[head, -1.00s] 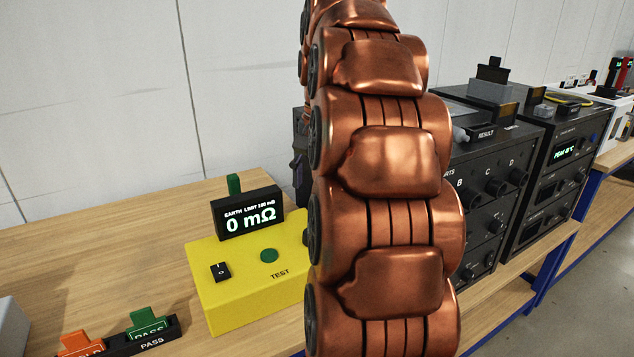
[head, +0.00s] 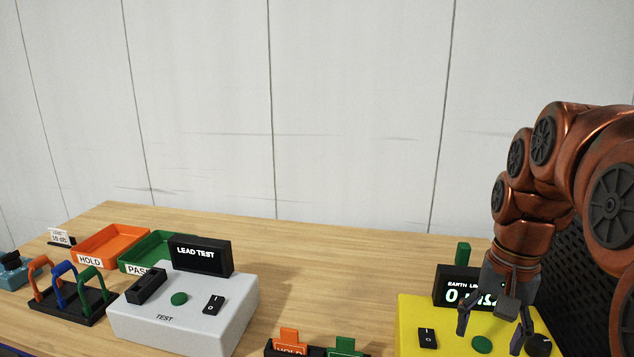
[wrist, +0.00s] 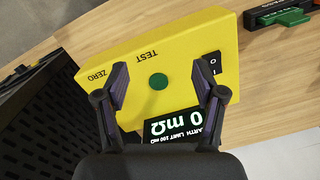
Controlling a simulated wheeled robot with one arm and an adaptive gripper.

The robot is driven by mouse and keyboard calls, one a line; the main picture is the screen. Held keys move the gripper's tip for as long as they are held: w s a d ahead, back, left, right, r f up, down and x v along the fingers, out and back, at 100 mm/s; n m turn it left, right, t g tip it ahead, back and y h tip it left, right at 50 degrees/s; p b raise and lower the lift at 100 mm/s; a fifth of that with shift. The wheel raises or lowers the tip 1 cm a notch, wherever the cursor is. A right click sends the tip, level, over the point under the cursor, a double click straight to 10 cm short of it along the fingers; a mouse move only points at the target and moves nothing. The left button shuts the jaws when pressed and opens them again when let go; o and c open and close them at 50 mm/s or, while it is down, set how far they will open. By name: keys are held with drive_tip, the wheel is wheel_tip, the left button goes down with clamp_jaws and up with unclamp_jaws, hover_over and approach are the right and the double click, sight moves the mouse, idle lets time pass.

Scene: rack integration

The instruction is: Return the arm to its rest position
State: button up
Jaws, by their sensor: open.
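My gripper (head: 493,325) is at the right of the head view, at the end of my copper-coloured arm, pointing down over the yellow earth tester (head: 415,310). In the wrist view my gripper (wrist: 160,88) is open and empty, its two fingers spread either side of the tester's green button (wrist: 158,82). The yellow tester (wrist: 185,38) lies below the fingers, and no hold on it shows. Its black display (head: 447,288) reads 0 mΩ and is partly hidden by the gripper in the head view.
A grey lead tester (head: 240,305) stands left of centre on the wooden bench. Orange HOLD (head: 90,262) and green PASS (head: 130,265) trays lie behind it. A rack with coloured handles (head: 70,312) is at left. A black perforated unit (wrist: 35,105) stands beside the yellow tester.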

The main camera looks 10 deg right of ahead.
drive_tip(key=s+a+f+n+g+p, duration=0.1)
drive_tip(key=s+a+f+n+p, duration=0.2)
drive_tip(key=s+a+f+n, duration=0.4)
drive_tip(key=s+a+f, duration=0.2)
drive_tip(key=s+a, duration=0.4)
drive_tip(key=s, duration=0.2)
drive_tip(key=shift+a+f+n+g+h, duration=0.2)
drive_tip(key=shift+f+n+g+h, duration=0.1)
drive_tip(key=shift+f+n, duration=0.1)
drive_tip(key=shift+d, duration=0.1)
idle(1.7)
